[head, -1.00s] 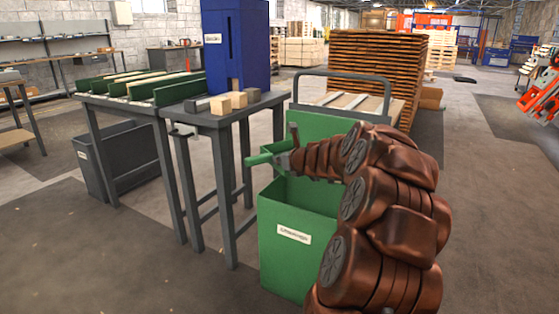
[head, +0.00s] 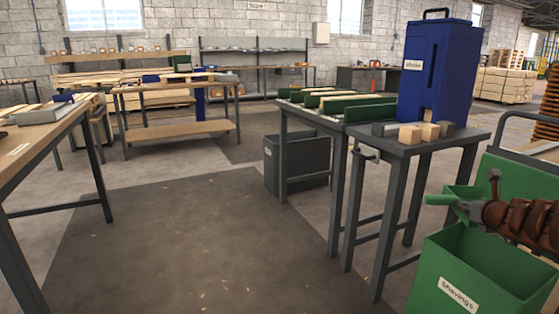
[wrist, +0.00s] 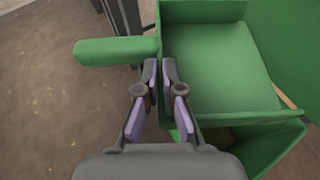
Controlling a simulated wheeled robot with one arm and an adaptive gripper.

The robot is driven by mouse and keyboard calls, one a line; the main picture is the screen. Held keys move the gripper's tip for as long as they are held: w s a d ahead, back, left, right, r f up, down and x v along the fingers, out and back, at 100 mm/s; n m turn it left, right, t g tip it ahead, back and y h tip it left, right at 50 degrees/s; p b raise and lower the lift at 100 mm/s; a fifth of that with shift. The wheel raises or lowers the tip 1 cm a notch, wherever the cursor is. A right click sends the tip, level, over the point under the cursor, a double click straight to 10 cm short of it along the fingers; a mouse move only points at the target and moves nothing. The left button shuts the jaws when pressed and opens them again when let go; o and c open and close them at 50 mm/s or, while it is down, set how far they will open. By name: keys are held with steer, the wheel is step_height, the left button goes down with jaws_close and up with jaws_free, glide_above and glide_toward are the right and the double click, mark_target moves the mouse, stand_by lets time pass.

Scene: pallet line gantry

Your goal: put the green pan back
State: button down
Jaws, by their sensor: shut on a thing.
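The green pan shows its rounded handle (head: 441,200) in the head view, pointing left beside the green bin labelled "Shavings" (head: 422,270). In the wrist view the handle (wrist: 112,50) extends left and the broad green pan (wrist: 215,62) lies to the right. My gripper (wrist: 160,72) is shut on the pan between handle and tray; it also shows in the head view (head: 468,207). The pan is held above or at the bin's opening; my arm hides part of it, and I cannot tell whether it touches the bin.
A grey table (head: 395,147) with a blue hopper (head: 436,70) and several small blocks stands left of the bin. A dark bin (head: 297,165) is under the table with green dividers. A workbench (head: 38,140) is at far left. The floor between (head: 190,240) is clear.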

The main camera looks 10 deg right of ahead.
steer(key=w+a+r+n+y+p, duration=0.2)
steer(key=w+a+r+p, duration=0.2)
steer(key=a+r+p, duration=0.6)
steer(key=w+a+r+n+y+p, duration=0.1)
steer(key=w+a+r+y+p, duration=0.15)
steer(key=a+r+p, duration=0.7)
steer(key=a+r+n+y+p, duration=0.1)
steer(key=a+r+p, duration=0.6)
steer(key=a+p, duration=0.2)
steer(key=a+r+n+y+p, duration=0.1)
steer(key=a+r+n+p, duration=0.1)
steer(key=a+r+p, duration=0.5)
steer(key=a+p, duration=0.2)
steer(key=a, duration=0.4)
steer(key=shift+s+a+y+p, duration=0.15)
steer(key=shift+a+y+p, duration=0.15)
steer(key=shift+a+y, duration=0.1)
